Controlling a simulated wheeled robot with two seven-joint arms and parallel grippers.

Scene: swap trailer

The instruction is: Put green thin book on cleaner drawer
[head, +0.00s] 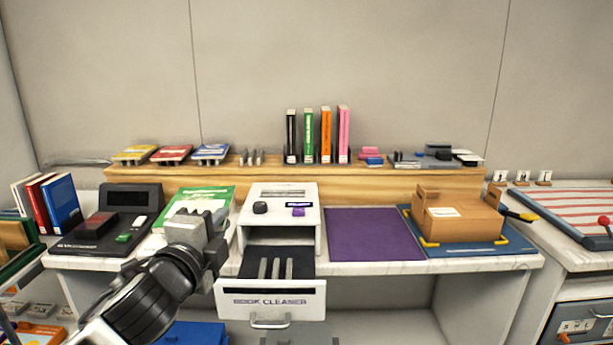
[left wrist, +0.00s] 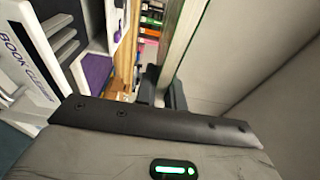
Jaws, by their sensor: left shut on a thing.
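A green book (head: 210,195) with a pale lower part is at the left of the book cleaner (head: 252,222). My left gripper (head: 208,222) is shut on this book, whose lower part it partly hides. In the left wrist view the book (left wrist: 181,45) stands edge-on between my dark fingers (left wrist: 162,95), with pale page edges and green at the sides. The book cleaner's drawer (head: 270,300) is pulled out toward me, with upright grey dividers on its dark floor. It also shows in the left wrist view (left wrist: 30,68). My right gripper is not in view.
A dark console (head: 130,197) stands left of the book. A purple mat (head: 372,234) and a cardboard box (head: 457,217) lie to the right of the cleaner. A wooden shelf (head: 390,180) behind holds upright books, including a green-spined one (head: 308,135).

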